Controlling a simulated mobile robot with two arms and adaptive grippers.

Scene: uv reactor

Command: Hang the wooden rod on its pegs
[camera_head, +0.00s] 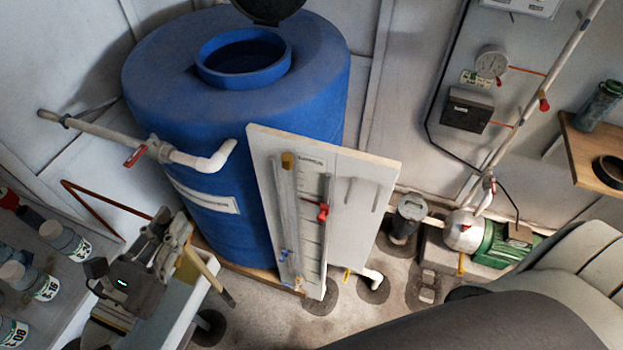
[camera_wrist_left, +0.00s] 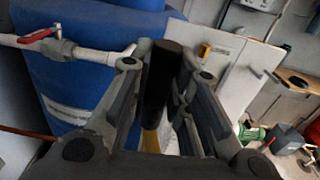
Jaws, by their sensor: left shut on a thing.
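The wooden rod (camera_head: 207,272) is tan with a dark end and slants down to the right from my left gripper (camera_head: 167,242). In the left wrist view, the rod's dark part (camera_wrist_left: 162,85) stands between the fingers, with a tan part (camera_wrist_left: 151,139) below. My left gripper is shut on the rod, to the left of the white board (camera_head: 345,225). Two grey pegs, a left one (camera_head: 350,190) and a right one (camera_head: 377,196), stick out from this board. The rod is apart from them. The fingers hide part of the rod. My right gripper is not in view.
A blue tank (camera_head: 190,95) stands behind the board. A white pipe with a red-handled valve (camera_head: 135,156) sticks out above my left gripper. Labelled bottles (camera_head: 65,243) stand at left.

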